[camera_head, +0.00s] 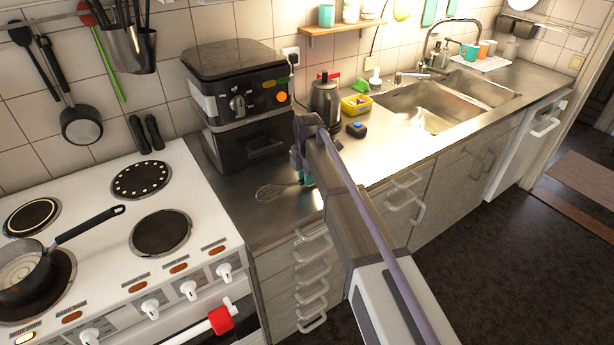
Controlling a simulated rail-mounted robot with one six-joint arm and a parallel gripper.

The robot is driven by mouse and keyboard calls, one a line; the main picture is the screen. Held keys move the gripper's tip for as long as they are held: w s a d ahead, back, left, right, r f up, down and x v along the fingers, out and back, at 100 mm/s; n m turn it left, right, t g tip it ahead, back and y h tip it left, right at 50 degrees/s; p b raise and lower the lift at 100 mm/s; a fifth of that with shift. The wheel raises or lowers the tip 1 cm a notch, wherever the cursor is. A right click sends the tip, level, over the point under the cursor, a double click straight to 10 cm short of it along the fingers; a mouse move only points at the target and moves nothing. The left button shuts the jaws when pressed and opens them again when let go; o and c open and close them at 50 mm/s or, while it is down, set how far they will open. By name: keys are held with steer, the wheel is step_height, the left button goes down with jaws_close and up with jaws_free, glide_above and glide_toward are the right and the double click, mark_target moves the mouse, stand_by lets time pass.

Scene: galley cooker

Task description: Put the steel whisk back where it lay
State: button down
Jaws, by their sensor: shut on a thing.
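The steel whisk (271,191) is at the steel counter (226,205), just right of the white cooker and in front of the black air fryer. Its wire loops point left and its handle end runs right toward my gripper (303,180). My gripper is over the counter near its front edge, shut on the whisk's handle. The fingertips are small and partly hidden by my arm. The whisk looks level and close to the counter top; I cannot tell whether it touches it.
The air fryer (240,100) stands behind the whisk. A kettle (325,100), a dark blue block (357,129) and a yellow tub (356,104) stand to the right. The cooker (205,215) with a saucepan (22,268) is at left. Counter before the sink (432,108) is clear.

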steer(key=shift+f+b, duration=0.65)
steer(key=c, duration=0.9)
jaws_free()
steer(key=shift+r, duration=0.1)
step_height(320, 180, up, 11)
steer(key=p, duration=1.1)
steer(key=shift+f, duration=0.2)
